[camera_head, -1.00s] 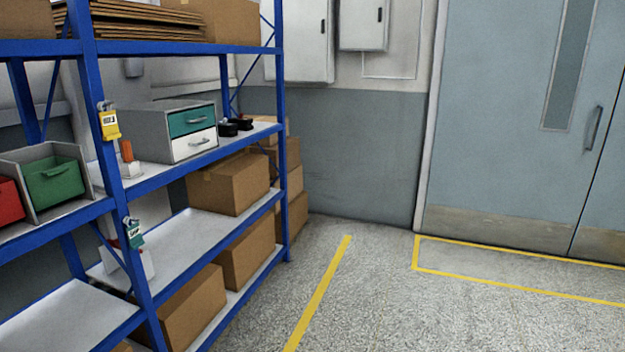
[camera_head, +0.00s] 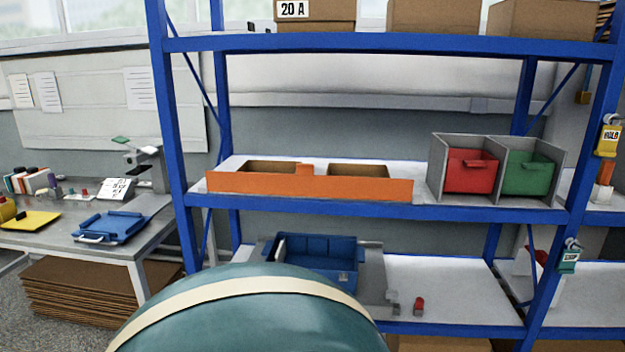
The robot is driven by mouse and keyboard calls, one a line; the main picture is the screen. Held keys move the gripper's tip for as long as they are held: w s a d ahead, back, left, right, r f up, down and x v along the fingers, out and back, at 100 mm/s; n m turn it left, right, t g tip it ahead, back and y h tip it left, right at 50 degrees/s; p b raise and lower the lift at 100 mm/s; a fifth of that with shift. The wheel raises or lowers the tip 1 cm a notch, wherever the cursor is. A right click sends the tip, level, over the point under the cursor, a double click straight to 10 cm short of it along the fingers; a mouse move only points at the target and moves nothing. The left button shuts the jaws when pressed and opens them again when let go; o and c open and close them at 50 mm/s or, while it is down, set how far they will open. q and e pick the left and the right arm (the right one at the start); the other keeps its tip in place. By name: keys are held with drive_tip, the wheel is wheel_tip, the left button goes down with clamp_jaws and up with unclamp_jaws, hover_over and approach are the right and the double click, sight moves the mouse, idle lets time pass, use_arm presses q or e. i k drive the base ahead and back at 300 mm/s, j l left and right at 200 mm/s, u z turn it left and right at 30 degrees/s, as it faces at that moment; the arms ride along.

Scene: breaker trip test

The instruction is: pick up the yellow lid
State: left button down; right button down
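A flat yellow piece (camera_head: 32,221) lies on the grey workbench at the far left, near the picture's edge. It is the thing that best matches the yellow lid, but it is too small to be sure. A small dark item shows at its left side. A yellow rounded object (camera_head: 6,209) beside it is cut off by the left edge of the picture. Neither of my grippers is in view.
The workbench (camera_head: 95,250) also holds a blue clipboard-like tray (camera_head: 110,226) and several small bottles. A blue shelf rack (camera_head: 375,211) stands to its right with an orange-fronted tray (camera_head: 310,186), red bin (camera_head: 468,172) and green bin (camera_head: 527,174).

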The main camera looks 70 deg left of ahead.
sight(30, 220)
drive_tip(key=u, duration=4)
